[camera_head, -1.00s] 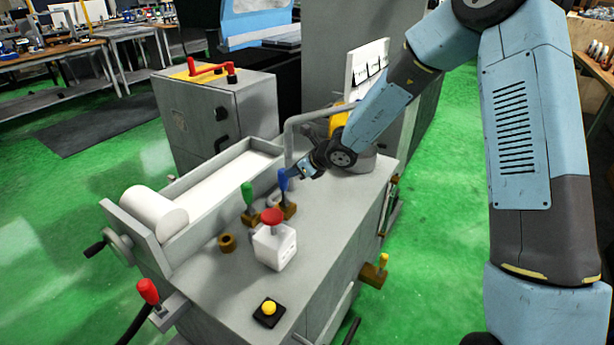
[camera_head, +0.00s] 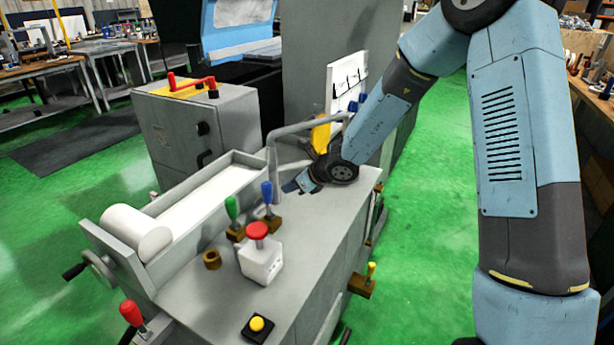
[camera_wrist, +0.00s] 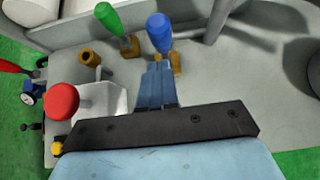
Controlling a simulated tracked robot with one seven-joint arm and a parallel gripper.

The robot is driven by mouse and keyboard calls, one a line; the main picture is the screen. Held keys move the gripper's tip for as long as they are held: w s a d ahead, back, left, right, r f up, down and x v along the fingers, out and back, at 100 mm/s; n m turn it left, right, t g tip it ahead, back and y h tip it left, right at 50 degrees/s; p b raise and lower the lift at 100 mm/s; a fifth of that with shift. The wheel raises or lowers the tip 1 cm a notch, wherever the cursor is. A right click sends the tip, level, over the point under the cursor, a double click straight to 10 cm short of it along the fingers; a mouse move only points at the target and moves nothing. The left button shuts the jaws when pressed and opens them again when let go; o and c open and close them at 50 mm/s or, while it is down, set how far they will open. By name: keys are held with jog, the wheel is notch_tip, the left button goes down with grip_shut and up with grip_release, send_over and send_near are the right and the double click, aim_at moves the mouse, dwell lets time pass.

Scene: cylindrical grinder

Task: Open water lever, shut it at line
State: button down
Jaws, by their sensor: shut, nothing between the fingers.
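The blue-handled lever (camera_head: 267,192) stands upright on a brown valve base on the machine top. It also shows in the wrist view (camera_wrist: 160,32), just beyond my fingertips. The green-handled lever (camera_head: 232,207) stands to its left, and in the wrist view (camera_wrist: 110,19) too. No label shows which lever is for water. My gripper (camera_head: 290,187) is shut and empty, a little right of the blue handle in the head view; its closed fingers (camera_wrist: 158,82) point at the blue lever's base. The long grey trough (camera_head: 180,192) has a pale interior; no level line can be made out.
A red mushroom button on a white box (camera_head: 261,261) stands in front of the levers. A bent grey pipe (camera_head: 272,150) rises behind them. A brown ring (camera_head: 212,259), yellow button (camera_head: 257,324) and red-handled lever (camera_head: 131,314) are nearer. The machine top right of the box is clear.

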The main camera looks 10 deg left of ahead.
jog(key=s+d+r+n+h, duration=0.1)
jog(key=s+d+r+n, duration=0.5)
jog(key=d+r, duration=0.3)
jog(key=s+d+r+n+h, duration=0.1)
jog(key=s+d+r+n, duration=0.6)
jog(key=r, duration=0.3)
jog(key=s+d+r+n+t+h, duration=0.1)
jog(key=s+d+r+n+h, duration=0.2)
jog(key=s+d, duration=0.5)
jog(key=s+d+r+n+h, duration=0.4)
jog(key=s+d+n, duration=0.2)
jog(key=s+d, duration=0.3)
jog(key=d, duration=0.3)
jog(key=shift+r+n+t, duration=0.3)
jog(key=shift+r+t, duration=0.05)
jog(key=shift+t, duration=0.05)
